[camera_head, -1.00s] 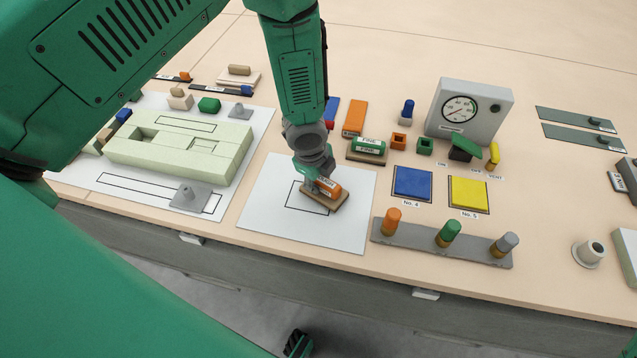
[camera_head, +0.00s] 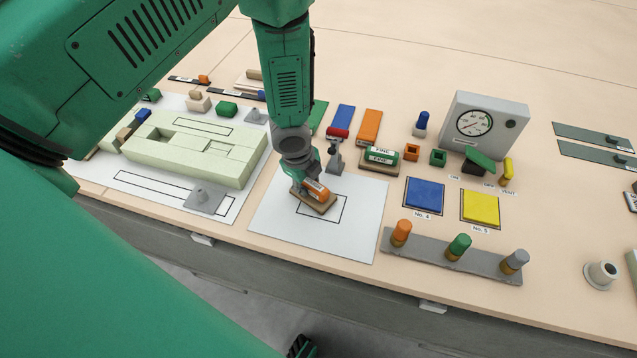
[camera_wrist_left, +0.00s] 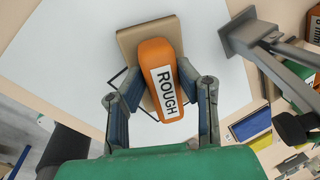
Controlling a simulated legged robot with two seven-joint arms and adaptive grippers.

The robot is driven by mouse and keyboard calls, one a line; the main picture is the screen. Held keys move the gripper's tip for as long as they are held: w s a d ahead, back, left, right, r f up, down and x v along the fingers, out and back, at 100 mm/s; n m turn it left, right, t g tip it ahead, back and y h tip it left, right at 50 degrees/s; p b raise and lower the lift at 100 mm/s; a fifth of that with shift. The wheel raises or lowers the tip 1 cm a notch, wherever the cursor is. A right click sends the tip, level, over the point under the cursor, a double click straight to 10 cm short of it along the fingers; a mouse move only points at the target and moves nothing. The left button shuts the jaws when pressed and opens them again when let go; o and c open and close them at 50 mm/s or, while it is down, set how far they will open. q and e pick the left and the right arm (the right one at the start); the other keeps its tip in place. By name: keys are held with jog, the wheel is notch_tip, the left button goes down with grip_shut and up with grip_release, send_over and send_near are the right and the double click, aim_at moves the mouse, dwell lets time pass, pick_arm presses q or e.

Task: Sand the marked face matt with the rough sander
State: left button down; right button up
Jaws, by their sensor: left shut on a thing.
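The rough sander (camera_head: 316,190) has an orange handle on a tan block. The handle's "ROUGH" label reads clearly in the left wrist view (camera_wrist_left: 160,80). My left gripper (camera_head: 306,184) is shut on the handle, with a finger on either side. The sander is over the upper left part of the black outlined rectangle (camera_head: 337,217) on the white panel (camera_head: 360,238), covering part of the outline. I cannot tell whether the block touches the panel. The marked area under the block is hidden. My right gripper is not in view.
A grey upright tool (camera_head: 335,160) stands close behind the sander. The green "FINE" sander (camera_head: 381,156) is right of it. Blue (camera_head: 424,194) and yellow (camera_head: 480,207) pads and a rack of knobs (camera_head: 440,258) are right. A pale green block (camera_head: 190,150) is left.

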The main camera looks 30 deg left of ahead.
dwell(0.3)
pick_arm(q)
notch_tip(320, 180, up, 5)
jog(key=p, duration=0.4)
dwell(0.5)
dwell(0.4)
jog(key=shift+s+d+r+n+b, duration=0.15)
jog(key=shift+d+n+b, duration=0.2)
jog(key=shift+n, duration=0.45)
jog(key=s+d+r+n+g+y+b, duration=0.1)
jog(key=s+d+r+n+b, duration=0.1)
jog(key=n, duration=0.7)
jog(key=s+d+r+n+g+y+b, duration=0.1)
jog(key=s+d+r+n+b, duration=0.2)
jog(key=s+n+b, duration=0.3)
jog(key=n+b, duration=0.1)
jog(key=n, duration=0.2)
jog(key=shift+s+r+y, duration=0.15)
jog(key=shift+r+y, duration=0.15)
jog(key=shift+r, duration=0.1)
